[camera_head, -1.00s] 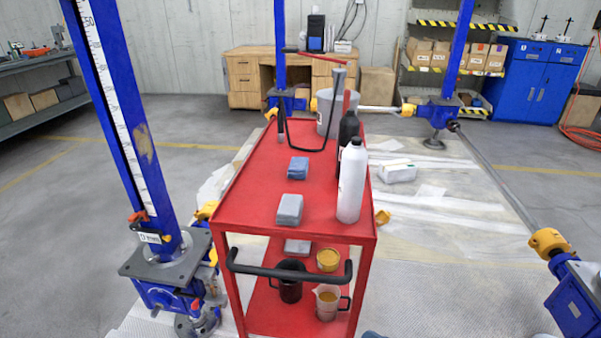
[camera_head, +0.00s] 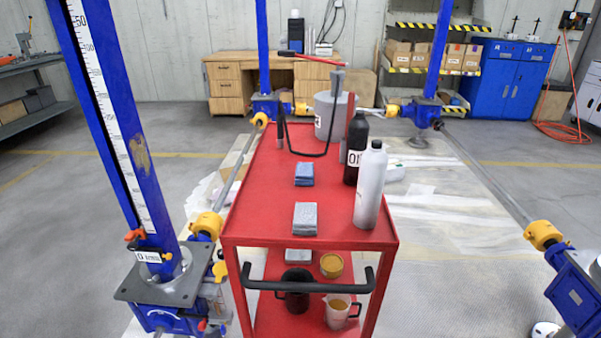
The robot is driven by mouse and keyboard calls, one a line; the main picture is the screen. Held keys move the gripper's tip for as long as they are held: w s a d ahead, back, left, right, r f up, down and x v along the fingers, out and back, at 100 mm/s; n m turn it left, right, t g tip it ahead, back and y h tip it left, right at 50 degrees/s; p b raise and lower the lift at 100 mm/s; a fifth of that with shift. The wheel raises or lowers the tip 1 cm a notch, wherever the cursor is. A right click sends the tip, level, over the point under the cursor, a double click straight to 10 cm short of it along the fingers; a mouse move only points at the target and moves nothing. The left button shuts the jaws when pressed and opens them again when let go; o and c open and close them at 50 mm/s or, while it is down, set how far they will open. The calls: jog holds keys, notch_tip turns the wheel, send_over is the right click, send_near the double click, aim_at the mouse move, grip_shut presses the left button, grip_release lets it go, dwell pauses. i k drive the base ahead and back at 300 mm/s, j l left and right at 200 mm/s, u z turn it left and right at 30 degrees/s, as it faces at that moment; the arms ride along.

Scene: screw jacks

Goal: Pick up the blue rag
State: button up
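The blue rag (camera_head: 304,174) is a small folded cloth lying flat on the red top of the cart (camera_head: 258,208), towards its middle. A grey folded rag (camera_head: 305,218) lies nearer, close to the cart's front edge, apart from the blue one. Another grey folded cloth (camera_head: 298,256) is on the lower level. My gripper is not in view. Nothing covers the blue rag.
A white bottle (camera_head: 370,190) and a dark bottle (camera_head: 355,150) stand right of the rags. Behind are a grey bucket (camera_head: 331,118) and a bent black bar (camera_head: 309,155). A blue jack post (camera_head: 115,120) stands left. A black handle (camera_head: 307,285) crosses the cart's front.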

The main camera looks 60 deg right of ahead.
aim_at(306, 172)
jog(key=i+j+z, duration=0.3)
jog(key=i+j, duration=0.15)
jog(key=j, duration=0.2)
jog(key=i+j+z, duration=0.15)
jog(key=i+j, duration=0.05)
jog(key=j, duration=0.1)
